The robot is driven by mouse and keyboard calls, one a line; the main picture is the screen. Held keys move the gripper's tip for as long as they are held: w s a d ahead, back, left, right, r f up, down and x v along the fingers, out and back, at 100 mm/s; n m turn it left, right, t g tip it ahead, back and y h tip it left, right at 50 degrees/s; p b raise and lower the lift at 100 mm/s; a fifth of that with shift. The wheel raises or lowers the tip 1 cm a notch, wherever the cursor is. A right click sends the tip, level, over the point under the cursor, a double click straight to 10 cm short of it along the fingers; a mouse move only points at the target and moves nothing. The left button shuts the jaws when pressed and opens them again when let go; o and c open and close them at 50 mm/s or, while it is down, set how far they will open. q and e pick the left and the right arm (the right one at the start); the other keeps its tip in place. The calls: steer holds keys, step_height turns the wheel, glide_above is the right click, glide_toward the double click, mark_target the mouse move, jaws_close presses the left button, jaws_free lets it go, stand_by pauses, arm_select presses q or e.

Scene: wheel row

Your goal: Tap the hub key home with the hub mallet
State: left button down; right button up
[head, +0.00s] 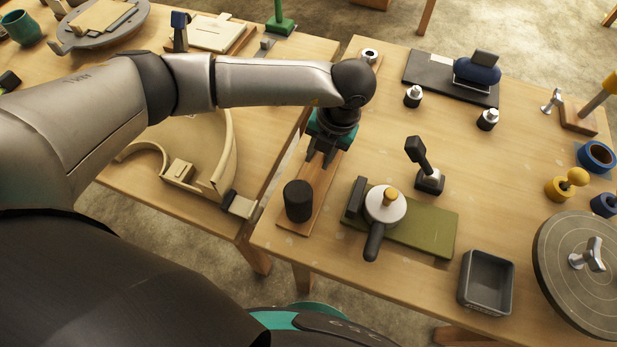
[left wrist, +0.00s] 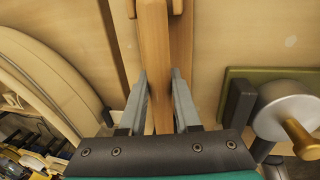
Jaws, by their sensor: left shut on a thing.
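My left gripper (head: 322,150) is shut on a pale wooden handle, seen between the fingers in the left wrist view (left wrist: 155,75). The handle appears to be the hub mallet's, with the black cylinder (head: 298,200) just nearer than the gripper as its head; their joint is not clear. To the right, a pale round hub (head: 377,209) with a black arm sits on an olive plate (head: 430,232). A brass-yellow peg (head: 391,196), apparently the hub key, stands up from the hub. The peg also shows in the left wrist view (left wrist: 302,138). My right gripper is not in view.
A wooden strip (head: 318,215) lies under the gripper. A black block (head: 355,197) stands at the olive plate's left end. A black-headed tool on a stand (head: 428,180) is behind the plate, and a grey tray (head: 485,283) is in front. A gap separates the tables at left.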

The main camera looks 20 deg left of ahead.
arm_select(q)
steer(key=shift+r, duration=0.2)
step_height(320, 180, up, 7)
steer(key=p, duration=0.5)
steer(key=shift+f+p, duration=0.1)
steer(key=shift+p, duration=0.25)
steer(key=s+d+r+p, duration=0.4)
steer(key=s+r+p, duration=0.8)
steer(key=s+p, duration=0.2)
steer(key=shift+s+p, duration=0.25)
steer(key=shift+p, duration=0.3)
steer(key=shift+f, duration=0.1)
